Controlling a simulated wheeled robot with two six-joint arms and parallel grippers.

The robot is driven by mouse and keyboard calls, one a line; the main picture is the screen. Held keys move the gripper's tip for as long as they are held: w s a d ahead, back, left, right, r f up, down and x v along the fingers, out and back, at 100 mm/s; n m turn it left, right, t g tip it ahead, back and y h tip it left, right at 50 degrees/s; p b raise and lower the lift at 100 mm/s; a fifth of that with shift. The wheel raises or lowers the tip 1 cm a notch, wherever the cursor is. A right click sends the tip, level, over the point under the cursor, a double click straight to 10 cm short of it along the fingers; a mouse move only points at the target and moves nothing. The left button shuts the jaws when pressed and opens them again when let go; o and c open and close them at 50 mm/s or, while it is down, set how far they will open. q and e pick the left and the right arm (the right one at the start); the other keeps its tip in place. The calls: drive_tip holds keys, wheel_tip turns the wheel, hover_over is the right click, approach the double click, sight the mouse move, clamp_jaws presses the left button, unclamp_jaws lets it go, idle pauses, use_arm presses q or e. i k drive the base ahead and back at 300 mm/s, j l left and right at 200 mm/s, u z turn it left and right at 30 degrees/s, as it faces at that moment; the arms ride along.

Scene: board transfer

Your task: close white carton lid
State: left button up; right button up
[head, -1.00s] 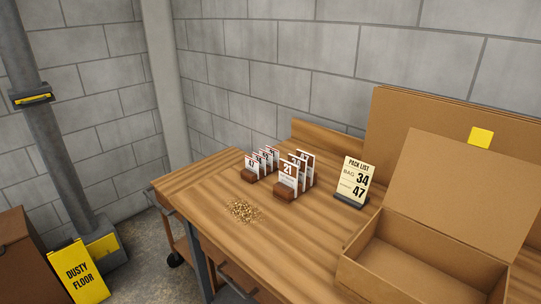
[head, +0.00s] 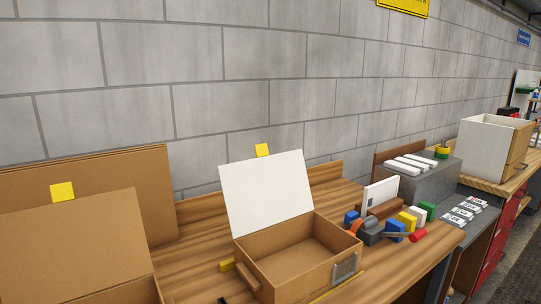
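A brown carton (head: 268,262) stands on the wooden bench in the middle of the head view. Its white lid (head: 266,194) is open, standing up and leaning slightly back from the carton's rear edge. A yellow tab (head: 262,150) sticks up at the lid's top edge. The carton's inside looks empty from here. A grey metal plate (head: 345,268) is on its right side and a wooden block-like handle on its left. Neither of my grippers shows in the head view.
Another open brown carton (head: 100,245) with a yellow tab (head: 62,192) stands at the left. Coloured blocks and a dark tool (head: 370,231) lie right of the white-lidded carton. A grey block (head: 420,180) holds white bars. A white-sided box (head: 484,150) stands far right.

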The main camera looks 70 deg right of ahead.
sight(266, 190)
drive_tip(key=z, duration=0.45)
drive_tip(key=i+l+z, duration=0.1)
drive_tip(key=z, duration=0.75)
drive_tip(key=i+z, duration=0.1)
drive_tip(key=z, duration=0.35)
